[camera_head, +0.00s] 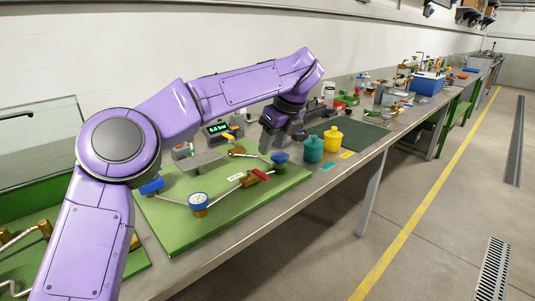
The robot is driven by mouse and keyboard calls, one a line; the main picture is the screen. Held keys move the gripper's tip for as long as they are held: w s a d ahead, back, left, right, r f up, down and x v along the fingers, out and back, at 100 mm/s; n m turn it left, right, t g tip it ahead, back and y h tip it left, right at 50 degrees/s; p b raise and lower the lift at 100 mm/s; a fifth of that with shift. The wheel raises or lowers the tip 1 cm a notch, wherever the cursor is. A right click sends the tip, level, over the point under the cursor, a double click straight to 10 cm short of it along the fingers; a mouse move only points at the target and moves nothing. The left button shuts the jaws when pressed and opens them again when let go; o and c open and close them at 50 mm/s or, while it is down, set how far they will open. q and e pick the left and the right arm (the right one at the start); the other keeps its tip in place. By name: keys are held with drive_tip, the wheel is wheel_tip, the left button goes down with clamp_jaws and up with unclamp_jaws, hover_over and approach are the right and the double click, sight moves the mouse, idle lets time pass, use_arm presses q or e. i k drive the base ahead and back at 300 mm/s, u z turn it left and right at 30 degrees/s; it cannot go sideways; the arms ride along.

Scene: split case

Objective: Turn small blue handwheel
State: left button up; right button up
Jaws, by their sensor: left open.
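The small blue handwheel (280,158) sits at the right end of the pipework on the green board (232,219). My left gripper (271,144) is open and points down, just above and left of the handwheel. From this view I cannot tell whether a finger touches the handwheel; nothing shows between the fingers. My right gripper is not in view.
The board also holds a pressure gauge (198,203), a red lever (260,174) and a blue block-like part (151,187). A digital display (217,128) stands behind.

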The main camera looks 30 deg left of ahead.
sight(279, 157)
drive_tip(key=k, duration=1)
